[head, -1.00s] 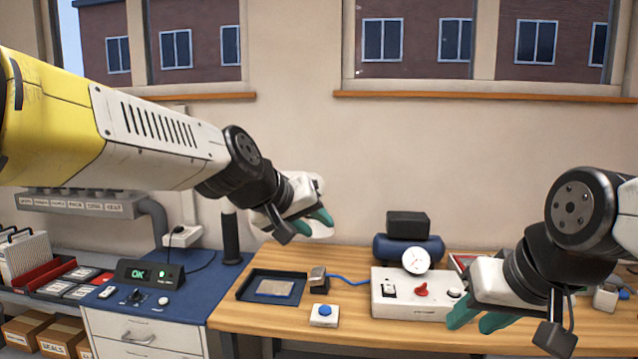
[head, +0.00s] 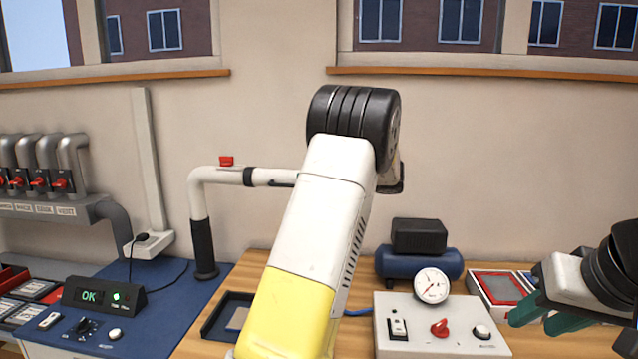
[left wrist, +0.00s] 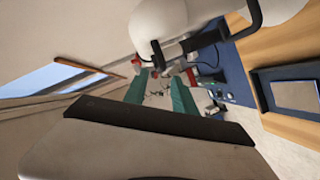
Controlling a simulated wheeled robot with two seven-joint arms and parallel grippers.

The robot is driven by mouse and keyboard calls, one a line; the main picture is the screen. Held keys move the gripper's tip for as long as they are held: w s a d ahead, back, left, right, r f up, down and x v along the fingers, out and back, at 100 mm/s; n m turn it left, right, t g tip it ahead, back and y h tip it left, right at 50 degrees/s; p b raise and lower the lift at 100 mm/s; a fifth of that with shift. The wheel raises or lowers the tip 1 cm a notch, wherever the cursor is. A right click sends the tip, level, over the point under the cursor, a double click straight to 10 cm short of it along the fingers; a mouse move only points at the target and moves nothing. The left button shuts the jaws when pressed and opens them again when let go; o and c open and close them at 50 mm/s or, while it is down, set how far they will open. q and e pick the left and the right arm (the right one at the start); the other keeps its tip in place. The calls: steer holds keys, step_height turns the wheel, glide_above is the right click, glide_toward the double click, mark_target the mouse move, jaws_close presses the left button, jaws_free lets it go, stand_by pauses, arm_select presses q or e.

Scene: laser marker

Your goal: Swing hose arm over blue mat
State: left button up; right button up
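The hose arm (head: 201,210) is a white pipe on a black upright base at the back right of the blue mat (head: 160,295). Its pipe bends to the right above the bench, with a small red handle on top. My left arm hides its far end. A white rounded part with a black bar, perhaps the hose arm's end, is close in the left wrist view. My left gripper (left wrist: 160,80) has its green fingers apart, with only background visible between them; the arm hides it in the head view. My right gripper (head: 530,322) is open and empty above the bench's right side.
A display reading OK (head: 110,297) and knobs stand on the mat. A dark tray (head: 217,313) lies on the wooden bench. A control box (head: 440,330) with a gauge stands right, before a blue tank (head: 393,263). Grey pipes with red valves (head: 38,182) are at left.

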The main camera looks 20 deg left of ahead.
mark_target(289, 185)
arm_select(q)
steer(key=x, duration=0.7)
steer(key=shift+a+f, duration=0.2)
steer(key=shift+a, duration=0.2)
jaws_close()
stand_by(1.1)
